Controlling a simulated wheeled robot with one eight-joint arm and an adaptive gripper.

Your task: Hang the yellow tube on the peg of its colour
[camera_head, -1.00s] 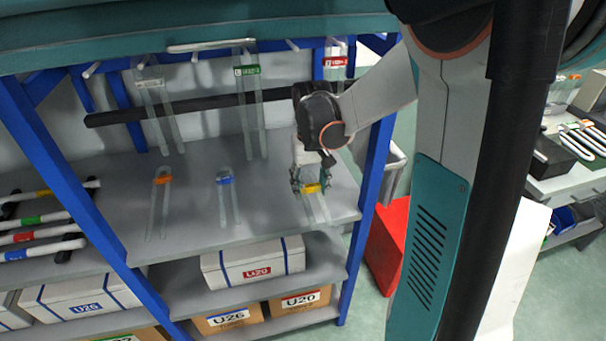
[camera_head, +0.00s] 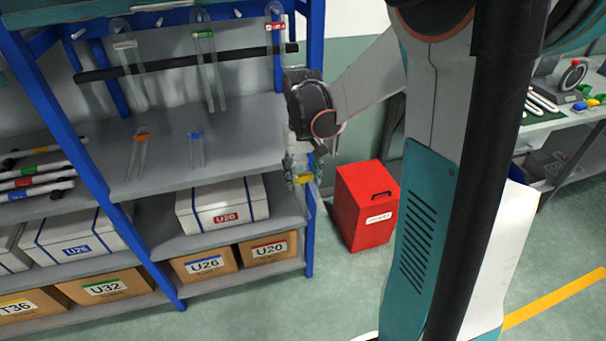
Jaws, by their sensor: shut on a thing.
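My gripper (camera_head: 302,178) is shut on the yellow tube (camera_head: 305,180), a clear U-shaped tube with a yellow band. It holds the tube hanging down in front of the rack's right blue post, clear of the shelf. Pegs (camera_head: 158,20) stick out along the rack's top rail. Tubes with a white label (camera_head: 125,45), a green label (camera_head: 203,35) and a red label (camera_head: 275,26) hang there. I cannot make out a yellow peg; the top of the rail is partly cut off.
An orange-banded tube (camera_head: 142,137) and a blue-banded tube (camera_head: 195,136) lie on the shelf (camera_head: 240,150). A red bin (camera_head: 366,205) stands on the floor right of the rack.

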